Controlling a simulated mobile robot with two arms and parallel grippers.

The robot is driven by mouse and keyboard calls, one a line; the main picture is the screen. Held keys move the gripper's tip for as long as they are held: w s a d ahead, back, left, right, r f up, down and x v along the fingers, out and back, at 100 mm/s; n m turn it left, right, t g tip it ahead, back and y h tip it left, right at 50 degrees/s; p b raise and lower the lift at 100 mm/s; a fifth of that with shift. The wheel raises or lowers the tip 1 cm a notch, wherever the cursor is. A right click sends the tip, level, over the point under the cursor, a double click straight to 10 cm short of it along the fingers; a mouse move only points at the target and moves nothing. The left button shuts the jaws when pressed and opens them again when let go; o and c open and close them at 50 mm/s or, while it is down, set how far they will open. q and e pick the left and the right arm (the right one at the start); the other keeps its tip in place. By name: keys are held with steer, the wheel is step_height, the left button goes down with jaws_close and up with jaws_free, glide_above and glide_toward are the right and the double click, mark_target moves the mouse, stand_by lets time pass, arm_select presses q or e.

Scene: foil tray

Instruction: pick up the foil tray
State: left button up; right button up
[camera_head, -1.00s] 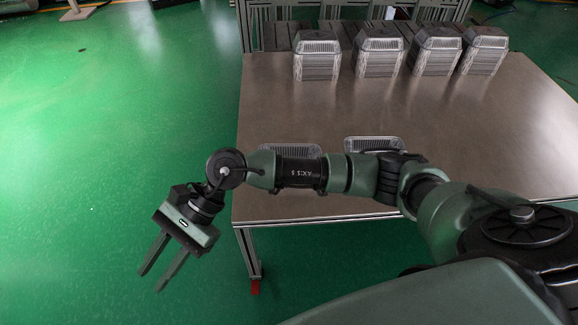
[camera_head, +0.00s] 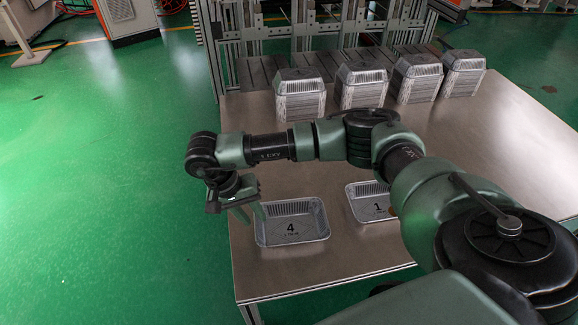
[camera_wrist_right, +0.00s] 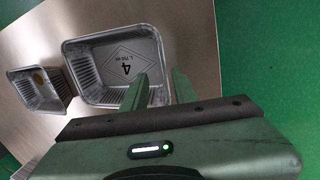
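A silver foil tray marked 4 (camera_head: 310,222) lies upright on the metal table, left of a similar tray marked 1 (camera_head: 364,211). My right gripper (camera_head: 249,216) points down at the left side of tray 4. In the right wrist view my right gripper (camera_wrist_right: 159,74) is open. One finger overlaps the inside of tray 4 (camera_wrist_right: 100,84) and the other shows outside its rim, so the side wall appears between them. I cannot tell whether either finger touches it. Tray 1 shows there too (camera_wrist_right: 32,97). My left gripper is not in view.
Several stacks of foil trays (camera_head: 300,98) stand along the back of the table (camera_head: 480,150). A metal frame (camera_head: 240,35) rises behind them. The table's left edge is close to my right gripper, with green floor beyond. The table right of tray 1 is partly hidden by my arm.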

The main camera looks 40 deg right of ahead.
mark_target(257, 224)
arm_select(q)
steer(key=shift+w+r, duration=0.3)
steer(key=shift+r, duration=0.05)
arm_select(e)
steer(key=shift+a+x, duration=0.2)
steer(key=shift+x, duration=2.2)
steer(key=shift+s, duration=0.1)
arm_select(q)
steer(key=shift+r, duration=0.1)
arm_select(e)
steer(key=shift+f, duration=0.1)
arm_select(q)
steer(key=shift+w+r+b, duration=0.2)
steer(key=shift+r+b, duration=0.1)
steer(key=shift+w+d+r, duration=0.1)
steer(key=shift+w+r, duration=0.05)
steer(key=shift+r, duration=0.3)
arm_select(e)
steer(key=shift+f, duration=0.15)
jaws_close()
